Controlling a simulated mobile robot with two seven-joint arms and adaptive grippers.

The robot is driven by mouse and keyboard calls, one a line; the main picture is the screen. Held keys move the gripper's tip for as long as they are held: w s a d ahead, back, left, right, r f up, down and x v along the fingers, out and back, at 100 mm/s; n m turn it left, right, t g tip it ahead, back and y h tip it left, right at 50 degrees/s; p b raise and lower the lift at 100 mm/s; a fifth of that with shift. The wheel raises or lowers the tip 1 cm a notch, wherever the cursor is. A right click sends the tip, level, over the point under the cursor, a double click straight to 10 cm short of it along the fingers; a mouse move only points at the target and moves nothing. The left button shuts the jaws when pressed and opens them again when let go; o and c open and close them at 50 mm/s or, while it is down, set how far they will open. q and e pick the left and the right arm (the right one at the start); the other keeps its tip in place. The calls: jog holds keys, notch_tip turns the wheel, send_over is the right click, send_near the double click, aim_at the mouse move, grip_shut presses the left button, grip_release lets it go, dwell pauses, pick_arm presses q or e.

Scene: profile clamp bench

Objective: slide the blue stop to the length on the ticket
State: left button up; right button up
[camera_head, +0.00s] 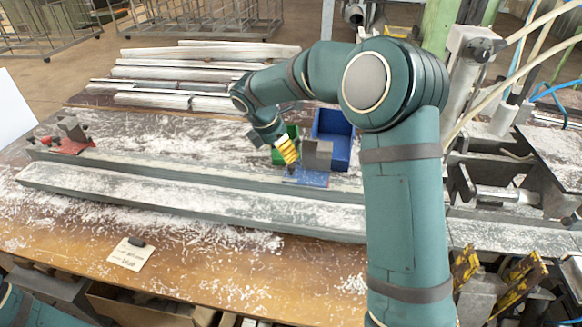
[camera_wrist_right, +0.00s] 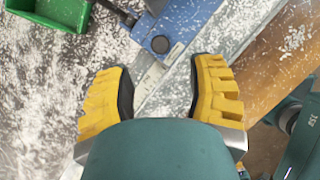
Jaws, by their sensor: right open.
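The blue stop (camera_head: 306,177), a blue base with a grey block on it, sits on the long grey rail (camera_head: 200,172) near the middle of the bench. In the right wrist view the blue stop (camera_wrist_right: 175,24) lies just beyond the fingertips, with a dark round knob on it. My right gripper (camera_head: 288,150) has yellow fingers and is beside the stop's grey block; in its wrist view the fingers (camera_wrist_right: 160,85) are spread with nothing between them. The ticket (camera_head: 130,254) lies on the front of the bench under a dark clip; its writing is too small to read. My left gripper is not in view.
A red stop (camera_head: 70,144) is at the rail's left end. A green bin (camera_head: 285,155) and a blue bin (camera_head: 334,152) stand behind the blue stop. Several metal profiles (camera_head: 180,70) lie at the back. Clamp hardware (camera_head: 500,192) is at right. White shavings cover much of the bench.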

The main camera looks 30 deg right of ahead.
aim_at(307, 179)
jog(key=b+x, duration=0.1)
jog(key=x, duration=0.6)
jog(key=shift+f, duration=0.3)
grip_shut()
